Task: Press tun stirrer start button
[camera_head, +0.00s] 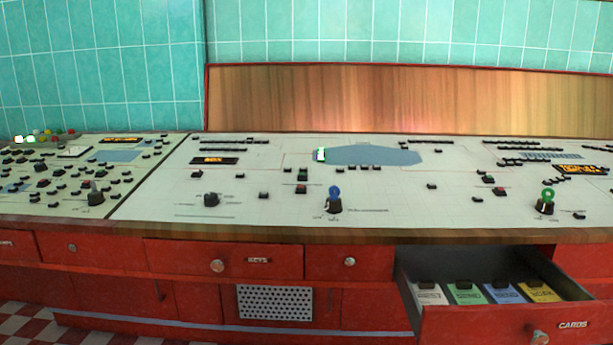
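A long white control panel (400,205) slopes across the top of a red console. Many small black switches and buttons sit on it, and their labels are too small to read, so I cannot tell which is the tun stirrer start button. One small control with red on it (301,188) sits left of a blue key (335,192) in a black knob. Another control with red (500,191) sits left of a green key (547,195) in a second black knob. Neither of my grippers is in view.
A drawer (500,318) at the lower right is pulled open, with several coloured cards inside, and juts out below the panel. The other drawers, such as the one marked KEYS (225,259), are shut. A wooden backboard (400,97) stands behind the panel.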

